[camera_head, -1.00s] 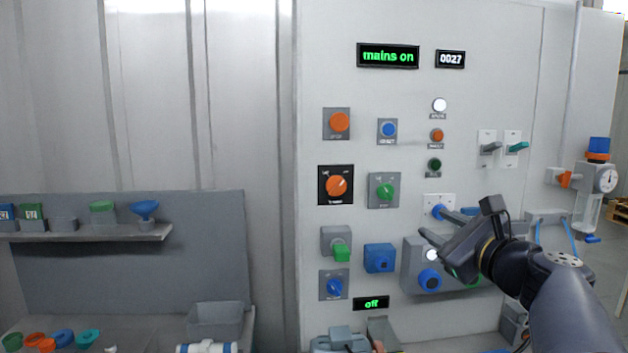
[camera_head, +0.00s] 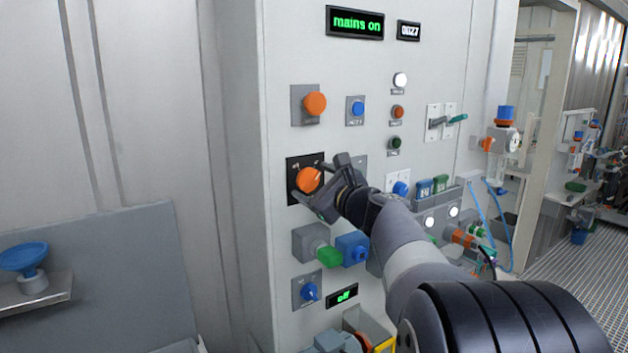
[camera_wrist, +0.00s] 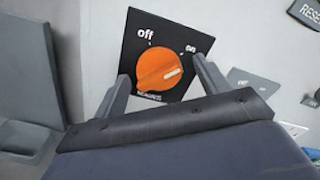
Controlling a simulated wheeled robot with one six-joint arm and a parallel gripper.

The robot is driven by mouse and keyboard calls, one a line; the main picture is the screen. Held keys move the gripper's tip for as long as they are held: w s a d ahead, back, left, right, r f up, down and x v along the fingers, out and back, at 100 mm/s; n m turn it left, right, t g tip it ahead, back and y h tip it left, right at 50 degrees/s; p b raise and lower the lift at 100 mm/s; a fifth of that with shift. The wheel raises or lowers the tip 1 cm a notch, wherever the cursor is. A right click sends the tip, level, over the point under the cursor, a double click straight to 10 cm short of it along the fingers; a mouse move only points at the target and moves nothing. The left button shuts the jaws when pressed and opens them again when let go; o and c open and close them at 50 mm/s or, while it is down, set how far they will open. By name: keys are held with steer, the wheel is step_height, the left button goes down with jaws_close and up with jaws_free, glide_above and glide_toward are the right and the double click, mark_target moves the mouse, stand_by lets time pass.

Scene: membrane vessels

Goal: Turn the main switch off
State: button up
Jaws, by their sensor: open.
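The main switch is an orange rotary knob on a black plate, seen in the head view (camera_head: 308,180) and in the wrist view (camera_wrist: 160,68). The plate reads "off" at upper left and "on" at upper right. The knob's white mark points right, on the "on" side. My gripper (camera_head: 319,177) is open at the knob. In the wrist view its fingers (camera_wrist: 161,70) stand on the left and right of the knob; I cannot tell whether they touch it. The display (camera_head: 355,22) above reads "mains on".
An orange button (camera_head: 315,102) is above the switch, and a blue button (camera_head: 357,108) is to its upper right. Below are a green knob (camera_head: 329,257), a blue socket (camera_head: 353,249) and a small blue knob (camera_head: 309,292). Panel wall left of the switch is bare.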

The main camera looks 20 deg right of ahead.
steer(key=shift+w, duration=0.1)
steer(key=shift+c, duration=0.5)
steer(key=c, duration=0.8)
steer(key=shift+c, duration=0.2)
